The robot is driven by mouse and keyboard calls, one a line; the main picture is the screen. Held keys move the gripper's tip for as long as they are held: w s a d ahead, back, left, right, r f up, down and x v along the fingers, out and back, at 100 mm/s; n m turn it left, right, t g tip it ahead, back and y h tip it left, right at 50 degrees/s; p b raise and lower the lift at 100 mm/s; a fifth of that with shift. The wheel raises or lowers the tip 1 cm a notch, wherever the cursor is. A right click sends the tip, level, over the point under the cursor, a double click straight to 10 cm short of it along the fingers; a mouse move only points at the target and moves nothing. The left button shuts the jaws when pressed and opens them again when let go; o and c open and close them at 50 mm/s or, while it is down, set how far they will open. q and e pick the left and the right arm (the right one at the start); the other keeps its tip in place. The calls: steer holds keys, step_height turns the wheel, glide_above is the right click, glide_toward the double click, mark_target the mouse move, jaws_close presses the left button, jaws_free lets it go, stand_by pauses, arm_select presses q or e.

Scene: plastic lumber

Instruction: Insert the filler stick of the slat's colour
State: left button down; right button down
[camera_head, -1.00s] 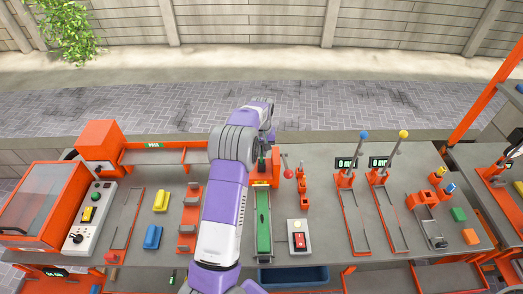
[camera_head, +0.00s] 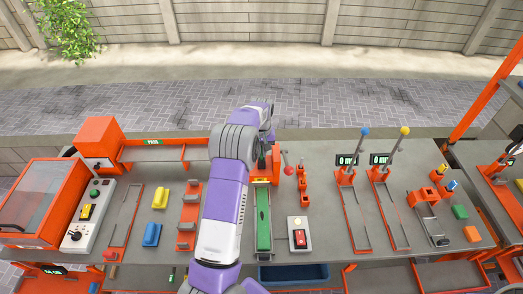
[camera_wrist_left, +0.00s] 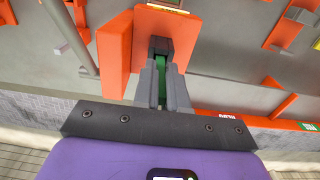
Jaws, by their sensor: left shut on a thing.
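A green slat (camera_head: 264,222) lies lengthwise in a narrow holder on the bench, with an orange block (camera_head: 276,163) at its far end. My left gripper (camera_head: 262,165) is over that end, largely hidden by my own purple arm. In the left wrist view its grey fingers (camera_wrist_left: 162,78) are shut on a green filler stick (camera_wrist_left: 162,92), of which a narrow strip shows between them. The fingertips are at a dark opening (camera_wrist_left: 160,46) in the orange block. How deep the stick sits is hidden. My right gripper is out of view.
A red-knobbed lever (camera_head: 288,170) and an orange rack (camera_head: 304,188) stand right of the block. A red-button switch box (camera_head: 299,235) is near the front. Blue (camera_head: 152,234) and yellow (camera_head: 160,198) pieces lie left of my arm. A blue bin (camera_head: 293,275) hangs at the front edge.

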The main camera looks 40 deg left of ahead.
arm_select(q)
steer(key=shift+f+b, duration=0.5)
steer(key=shift+f, duration=0.4)
steer(key=c, duration=1.1)
jaws_free()
steer(key=shift+r, duration=3.8)
